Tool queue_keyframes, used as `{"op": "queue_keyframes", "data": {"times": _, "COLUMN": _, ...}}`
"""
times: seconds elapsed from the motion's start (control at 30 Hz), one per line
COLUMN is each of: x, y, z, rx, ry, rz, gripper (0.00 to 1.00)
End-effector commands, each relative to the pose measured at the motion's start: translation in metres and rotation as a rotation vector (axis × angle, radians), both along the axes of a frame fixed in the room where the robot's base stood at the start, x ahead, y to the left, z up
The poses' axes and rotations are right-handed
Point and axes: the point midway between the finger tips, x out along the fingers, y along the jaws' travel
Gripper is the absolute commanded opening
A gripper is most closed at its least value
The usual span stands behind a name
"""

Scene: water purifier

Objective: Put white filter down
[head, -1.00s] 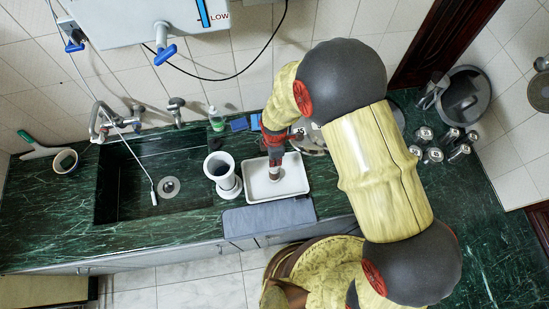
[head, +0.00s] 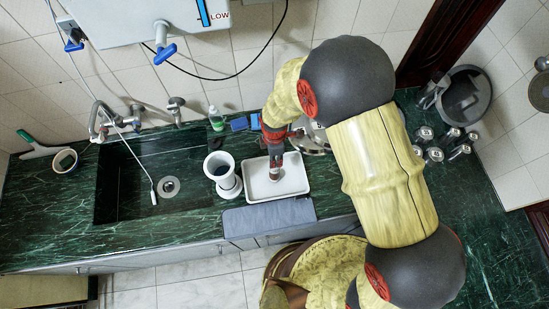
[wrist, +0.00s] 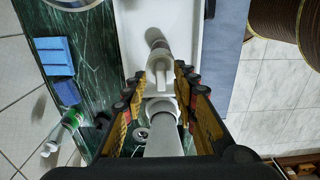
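The white filter (wrist: 160,84) is between my fingertips in the wrist view, a pale piece with a grey tube-like part running toward my palm. My gripper (wrist: 161,74) has a finger on each side of it and looks shut on it, though the contact edges are hard to see. In the head view my gripper (head: 276,150) is over the white tray (head: 295,177), reaching down from the arm. A small dark-ended piece (wrist: 158,42) shows over the tray beyond the fingertips. Whether it is part of the filter, and whether it touches the tray, I cannot tell.
A white cylinder (head: 223,178) with a dark opening stands left of the tray. A grey-blue mat (head: 268,216) lies in front. The sink (head: 140,190) is further left. Blue blocks (wrist: 55,55) and a green bottle (head: 216,120) stand behind. Several metal cups (head: 435,154) stand right.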

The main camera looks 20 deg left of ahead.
Motion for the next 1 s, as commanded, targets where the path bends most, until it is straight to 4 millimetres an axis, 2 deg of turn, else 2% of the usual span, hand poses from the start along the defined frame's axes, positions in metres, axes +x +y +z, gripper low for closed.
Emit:
{"op": "queue_keyframes", "data": {"times": 0.3, "x": 0.0, "y": 0.0, "z": 0.065, "rx": 0.003, "ry": -0.003, "rz": 0.0, "gripper": 0.29}}
{"op": "queue_keyframes", "data": {"times": 0.5, "x": 0.0, "y": 0.0, "z": 0.094, "rx": 0.0, "ry": -0.001, "rz": 0.0, "gripper": 0.29}}
{"op": "queue_keyframes", "data": {"times": 0.7, "x": -0.001, "y": -0.001, "z": 0.106, "rx": 0.0, "ry": 0.001, "rz": 0.0, "gripper": 0.29}}
{"op": "queue_keyframes", "data": {"times": 0.93, "x": 0.0, "y": -0.001, "z": 0.108, "rx": 0.0, "ry": 0.0, "rz": -0.003, "gripper": 0.29}}
{"op": "queue_keyframes", "data": {"times": 1.0, "x": 0.003, "y": -0.005, "z": 0.115, "rx": 0.006, "ry": -0.006, "rz": -0.029, "gripper": 0.29}}
